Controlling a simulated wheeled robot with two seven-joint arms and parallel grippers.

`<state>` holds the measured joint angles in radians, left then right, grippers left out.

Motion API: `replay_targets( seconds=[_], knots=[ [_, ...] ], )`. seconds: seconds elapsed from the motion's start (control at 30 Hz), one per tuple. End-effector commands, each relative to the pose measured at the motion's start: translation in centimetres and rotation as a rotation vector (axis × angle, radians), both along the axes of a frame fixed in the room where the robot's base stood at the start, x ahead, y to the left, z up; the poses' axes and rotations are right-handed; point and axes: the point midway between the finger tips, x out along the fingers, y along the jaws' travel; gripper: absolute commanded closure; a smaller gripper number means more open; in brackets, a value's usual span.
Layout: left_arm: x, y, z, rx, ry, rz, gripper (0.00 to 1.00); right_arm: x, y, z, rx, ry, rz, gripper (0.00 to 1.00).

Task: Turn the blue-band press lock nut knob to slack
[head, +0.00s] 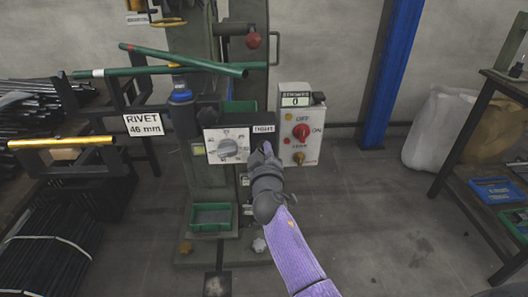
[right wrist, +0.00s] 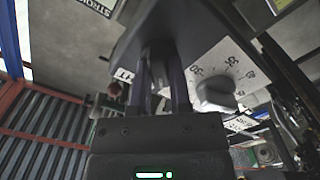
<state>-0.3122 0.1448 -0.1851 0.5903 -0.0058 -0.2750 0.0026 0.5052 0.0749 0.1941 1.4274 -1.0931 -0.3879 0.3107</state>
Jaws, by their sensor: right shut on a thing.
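The press with the blue band (head: 181,96) stands in the middle of the head view. Its dark panel has a small white label (head: 263,128), too small to read surely. My right gripper (head: 264,148) reaches up to the panel just below this label, covering what it holds there. In the right wrist view my right gripper (right wrist: 161,80) has its two fingers closed around a dark knob (right wrist: 158,48) under the panel's face, which I take for the lock nut knob. A label ending in "HT" sits beside the fingers. My left gripper is not in view.
A white dial plate with a grey knob (head: 229,148) is left of my gripper. A control box (head: 299,125) with a red switch and a counter showing 0 is close on the right. Green rods (head: 170,70) and a rack with a RIVET 46 mm sign (head: 143,125) stand left.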

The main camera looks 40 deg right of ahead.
Motion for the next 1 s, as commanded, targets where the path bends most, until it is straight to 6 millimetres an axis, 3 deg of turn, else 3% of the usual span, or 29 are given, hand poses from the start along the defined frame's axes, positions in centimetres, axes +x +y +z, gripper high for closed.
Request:
replay_targets(
  seconds=[0.6, 1.0],
  knots=[
    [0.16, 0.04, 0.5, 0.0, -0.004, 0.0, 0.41, 0.04, 0.13, -0.18, -0.474, 0.292, 0.001, 1.0],
    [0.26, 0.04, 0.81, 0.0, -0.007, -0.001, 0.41, 0.05, 0.14, -0.29, -0.659, 0.405, 0.002, 1.0]
  ],
)
